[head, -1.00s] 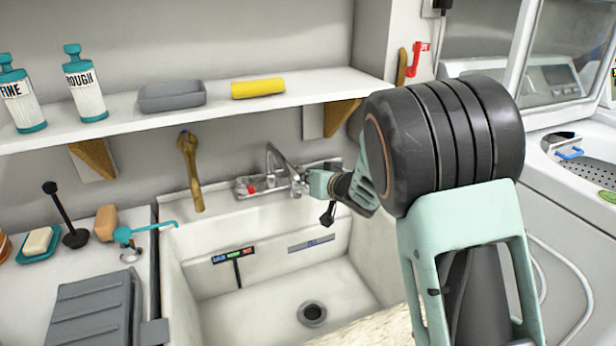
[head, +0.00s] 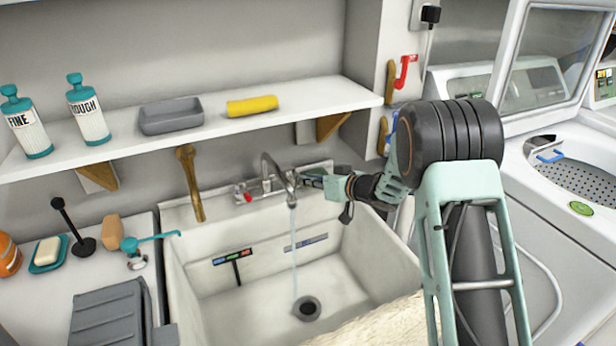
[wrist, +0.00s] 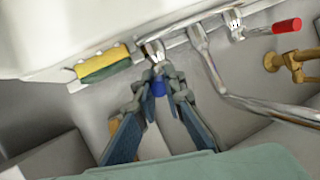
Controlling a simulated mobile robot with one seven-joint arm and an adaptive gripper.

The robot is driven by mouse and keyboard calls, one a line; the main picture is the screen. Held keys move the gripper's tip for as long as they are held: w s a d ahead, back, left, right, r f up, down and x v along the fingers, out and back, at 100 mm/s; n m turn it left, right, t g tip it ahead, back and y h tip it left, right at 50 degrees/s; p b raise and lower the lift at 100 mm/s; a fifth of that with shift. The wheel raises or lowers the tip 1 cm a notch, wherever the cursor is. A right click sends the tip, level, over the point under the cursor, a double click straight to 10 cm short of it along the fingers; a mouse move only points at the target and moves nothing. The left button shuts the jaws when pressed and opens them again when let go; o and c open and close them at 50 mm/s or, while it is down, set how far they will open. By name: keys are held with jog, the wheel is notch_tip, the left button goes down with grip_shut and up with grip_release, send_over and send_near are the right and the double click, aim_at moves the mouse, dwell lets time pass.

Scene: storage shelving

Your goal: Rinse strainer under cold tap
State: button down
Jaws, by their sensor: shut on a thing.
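My gripper (head: 310,181) is at the right side of the metal tap (head: 268,170) over the white sink (head: 180,300). In the wrist view my gripper (wrist: 158,78) is shut on the tap's blue handle (wrist: 158,88), with one finger on each side. The tap's red handle (head: 248,197) is on the left and also shows in the wrist view (wrist: 287,25). A thin stream of water (head: 294,245) falls from the spout into the sink, near the dark drain (head: 307,309). I cannot make out a strainer for certain.
A shelf (head: 220,133) with bottles, a grey tray (head: 171,116) and a yellow roll (head: 252,105) hangs above the sink. Soap (head: 47,250), a teal-handled item (head: 140,245) and a grey ribbed board (head: 110,315) are on the left counter. An open washer (head: 575,180) stands right.

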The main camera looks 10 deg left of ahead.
jog(key=shift+a, duration=0.1)
jog(key=c, duration=2)
grip_release()
jog(key=v, duration=1.2)
